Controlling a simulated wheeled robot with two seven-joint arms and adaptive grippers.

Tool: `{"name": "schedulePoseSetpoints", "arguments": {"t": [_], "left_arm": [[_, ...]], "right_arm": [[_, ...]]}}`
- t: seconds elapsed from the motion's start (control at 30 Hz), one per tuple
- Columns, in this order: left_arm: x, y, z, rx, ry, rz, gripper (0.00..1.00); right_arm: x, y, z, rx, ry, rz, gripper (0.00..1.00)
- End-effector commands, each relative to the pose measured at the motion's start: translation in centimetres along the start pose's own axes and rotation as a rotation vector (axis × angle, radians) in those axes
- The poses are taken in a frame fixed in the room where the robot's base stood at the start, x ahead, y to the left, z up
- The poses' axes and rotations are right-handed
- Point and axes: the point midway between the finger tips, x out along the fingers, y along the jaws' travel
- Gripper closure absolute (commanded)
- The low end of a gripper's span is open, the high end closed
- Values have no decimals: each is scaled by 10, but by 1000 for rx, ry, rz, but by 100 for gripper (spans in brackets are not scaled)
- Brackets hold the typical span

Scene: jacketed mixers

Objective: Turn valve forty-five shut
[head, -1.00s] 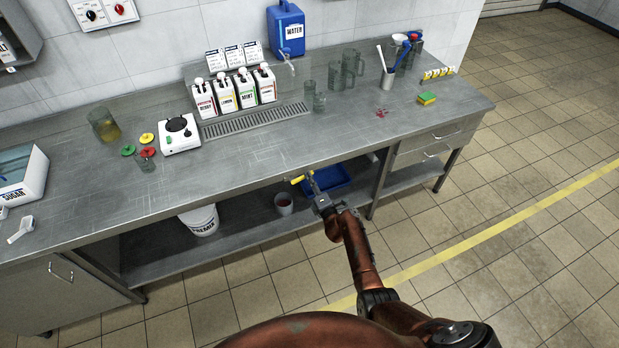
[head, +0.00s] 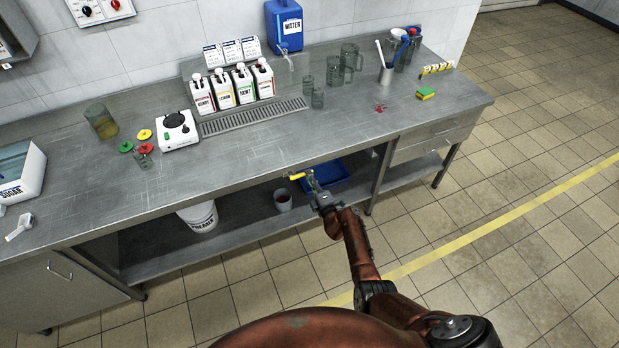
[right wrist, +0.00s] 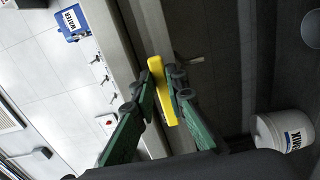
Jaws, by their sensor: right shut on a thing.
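A yellow lever-like handle (head: 297,177) shows at the front edge of the steel bench, just below its top. I take it for the valve's handle, but I can read no number on it. My right gripper (head: 312,184) reaches up to it from the front. In the right wrist view the green-sided fingers of the right gripper (right wrist: 164,92) are shut on the yellow handle (right wrist: 158,84), one on each side. The valve body behind it is mostly hidden, and I cannot tell the handle's exact angle. My left gripper is out of view.
The steel bench (head: 240,158) carries bottles, mugs, a hot plate (head: 179,131) and a blue water container (head: 284,27). On its lower shelf are a blue tray (head: 335,172), a grey cup (head: 283,201) and a white bucket (head: 199,217). The tiled floor at right is clear.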

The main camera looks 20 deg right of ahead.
Motion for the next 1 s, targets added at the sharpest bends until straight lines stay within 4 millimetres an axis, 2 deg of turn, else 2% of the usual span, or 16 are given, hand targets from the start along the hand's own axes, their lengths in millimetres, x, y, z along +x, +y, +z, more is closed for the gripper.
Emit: {"name": "schedulePoseSetpoints", "arguments": {"t": [0.07, 0.1, 0.33, 0.73, 0.87, 1.0], "left_arm": [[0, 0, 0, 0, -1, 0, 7], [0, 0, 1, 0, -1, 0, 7], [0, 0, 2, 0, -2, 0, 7], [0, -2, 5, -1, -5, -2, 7], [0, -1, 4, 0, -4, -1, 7], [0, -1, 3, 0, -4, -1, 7]], "right_arm": [[-1, -2, -2, 4, 2, -3, 100], [-1, -2, -2, 4, 2, -3, 85], [0, -1, -1, 2, 1, -2, 70], [-6, -2, 1, -1, -2, -3, 70], [-19, -2, 1, -3, -1, -2, 70], [-41, -3, 1, -4, -1, -3, 70]]}}
